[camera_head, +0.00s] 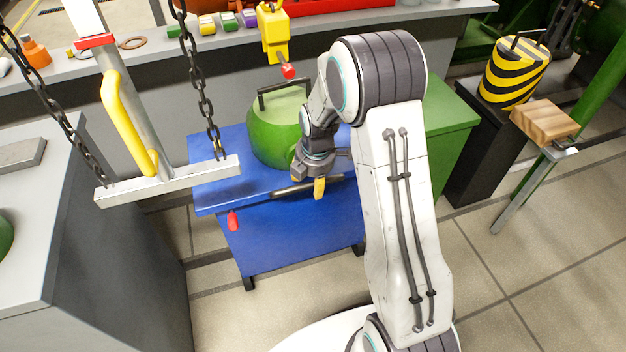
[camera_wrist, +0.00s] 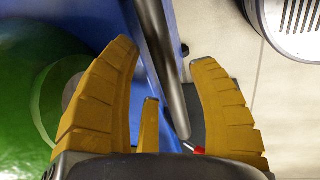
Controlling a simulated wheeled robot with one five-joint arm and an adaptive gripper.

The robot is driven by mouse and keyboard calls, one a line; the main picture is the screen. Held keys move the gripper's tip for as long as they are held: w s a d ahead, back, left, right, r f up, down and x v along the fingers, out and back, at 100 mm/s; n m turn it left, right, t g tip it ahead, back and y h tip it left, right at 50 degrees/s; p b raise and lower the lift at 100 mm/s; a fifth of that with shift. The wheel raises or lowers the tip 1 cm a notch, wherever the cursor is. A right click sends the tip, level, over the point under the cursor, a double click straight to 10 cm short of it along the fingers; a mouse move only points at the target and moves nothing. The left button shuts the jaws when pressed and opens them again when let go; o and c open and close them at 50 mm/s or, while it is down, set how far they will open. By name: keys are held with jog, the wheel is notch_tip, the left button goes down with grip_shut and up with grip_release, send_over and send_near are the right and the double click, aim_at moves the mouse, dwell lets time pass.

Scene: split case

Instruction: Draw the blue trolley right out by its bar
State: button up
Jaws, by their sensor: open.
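In the wrist view my gripper (camera_wrist: 163,52) is open, with yellow fingers on either side of the bar (camera_wrist: 162,50). The bar passes between them, with a gap to the right finger. I cannot tell whether the left finger touches it. The blue trolley side (camera_wrist: 138,45) lies beyond the bar.
A red handle (camera_head: 233,220) sticks out at the trolley's front left. A grey beam (camera_head: 170,182) hangs on chains at left, above a grey cabinet (camera_head: 100,200). A green cabinet (camera_head: 445,125) stands right of the trolley. The tiled floor in front (camera_head: 225,315) is partly clear.

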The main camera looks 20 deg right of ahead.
jog(key=shift+r, duration=0.1)
notch_tip(320, 180, up, 12)
jog(key=s, duration=0.2)
jog(key=shift+s, duration=0.2)
dwell(0.4)
dwell(0.4)
jog(key=s+a+r+m+t+p, duration=0.1)
jog(key=s+r+m+p, duration=1.7)
jog(key=s+r, duration=0.5)
jog(key=p+v, duration=0.2)
jog(key=shift+r, duration=0.4)
jog(key=shift+a, duration=0.1)
